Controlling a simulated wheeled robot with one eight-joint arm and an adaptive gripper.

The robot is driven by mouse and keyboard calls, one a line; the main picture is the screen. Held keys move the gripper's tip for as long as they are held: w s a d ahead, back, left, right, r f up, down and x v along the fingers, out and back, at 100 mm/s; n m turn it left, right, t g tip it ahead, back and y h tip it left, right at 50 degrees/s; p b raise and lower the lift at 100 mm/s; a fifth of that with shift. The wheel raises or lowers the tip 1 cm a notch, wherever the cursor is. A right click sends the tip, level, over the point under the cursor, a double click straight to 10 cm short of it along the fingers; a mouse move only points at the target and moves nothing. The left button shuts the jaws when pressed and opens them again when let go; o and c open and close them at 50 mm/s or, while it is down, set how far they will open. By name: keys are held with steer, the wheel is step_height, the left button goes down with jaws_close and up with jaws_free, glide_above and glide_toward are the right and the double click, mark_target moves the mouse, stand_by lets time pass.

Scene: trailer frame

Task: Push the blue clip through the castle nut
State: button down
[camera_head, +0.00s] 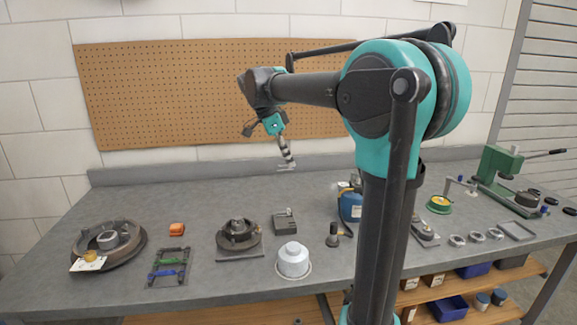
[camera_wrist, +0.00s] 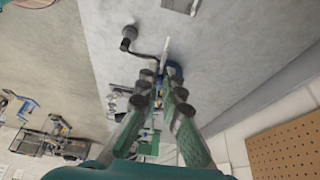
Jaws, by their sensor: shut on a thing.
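A blue clip (camera_head: 167,275) lies on a small dark rack at the front left of the bench, with a green clip (camera_head: 170,262) just behind it. A hub with a raised middle (camera_head: 238,226) stands on the bench right of the rack; the castle nut is too small to make out there. My gripper (camera_head: 287,164) is high above the back of the bench, apart from the rack and hub. In the wrist view its fingers (camera_wrist: 160,92) are close together. They are shut on a slim pale thing (camera_wrist: 166,48) that sticks out past the tips; I cannot tell what it is.
A brake drum (camera_head: 138,240) sits at far left. A green press (camera_head: 497,165) is at right. The back middle is mostly clear, before a pegboard (camera_head: 200,90).

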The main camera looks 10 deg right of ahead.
steer(key=shift+r, duration=1.3)
